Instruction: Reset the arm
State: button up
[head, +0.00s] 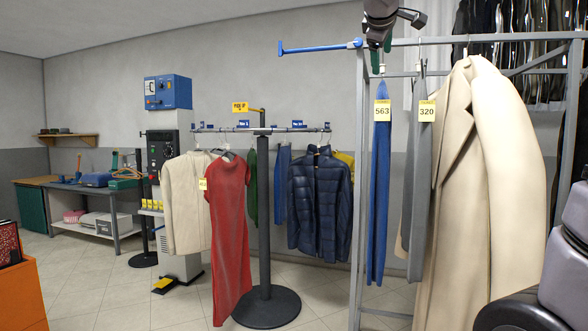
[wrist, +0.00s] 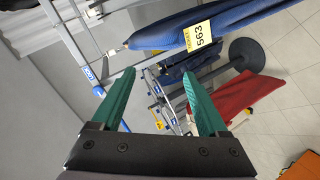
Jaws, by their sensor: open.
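My gripper (head: 380,58) is at the top of the head view, beside the top bar of the grey rack (head: 360,190). Its green fingers point down, just above the hanger of a blue garment (head: 379,190) tagged 563. In the wrist view my gripper (wrist: 160,82) has its two green fingers spread, with nothing held between them. The blue garment (wrist: 165,32) with its yellow 563 tag (wrist: 200,36) lies beyond the fingertips there. A grey garment (head: 418,170) tagged 320 and a beige coat (head: 490,190) hang to its right.
A round stand (head: 264,200) behind holds a red dress (head: 228,220), a navy puffer jacket (head: 320,200) and other clothes. A workbench (head: 110,200) stands far left. Open tiled floor (head: 110,285) lies front left.

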jog(key=s+d+f+m+g+y, duration=0.1)
jog(key=s+f+m+g+y, duration=0.1)
jog(key=s+f+m, duration=0.5)
jog(key=s+d+f+m+g+y, duration=0.1)
jog(key=s+f+m+g+y, duration=0.2)
jog(key=s+f+m, duration=0.4)
jog(key=s+f, duration=0.4)
jog(key=f, duration=0.3)
jog(key=s+f+y, duration=0.1)
jog(key=s+f, duration=0.3)
jog(key=f, duration=0.4)
jog(key=shift+d+g, duration=0.15)
jog(key=shift+g, duration=0.15)
jog(key=shift+s, duration=0.1)
